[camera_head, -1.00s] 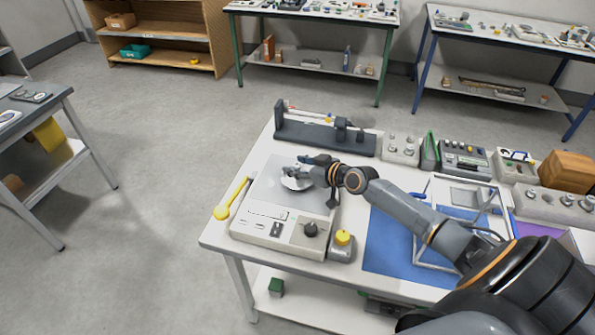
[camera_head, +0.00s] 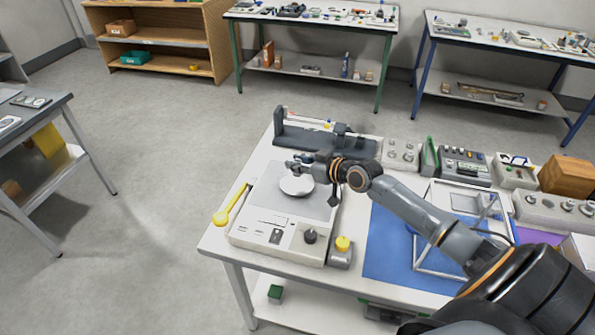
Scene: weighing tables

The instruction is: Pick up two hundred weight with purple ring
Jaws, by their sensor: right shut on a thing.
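My right gripper (camera_head: 296,166) is above the far side of the round pan (camera_head: 297,185) of the electronic scale (camera_head: 262,234). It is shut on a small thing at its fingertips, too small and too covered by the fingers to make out. I cannot tell a purple ring on it. My left gripper is not in view.
A yellow spoon-like tool (camera_head: 231,204) lies along the scale's left side. A block with a yellow knob (camera_head: 341,249) stands at its right front. A dark balance stand (camera_head: 318,140) is behind. Blocks with metal weights (camera_head: 401,153) stand at the back right, beyond the blue mat (camera_head: 390,246).

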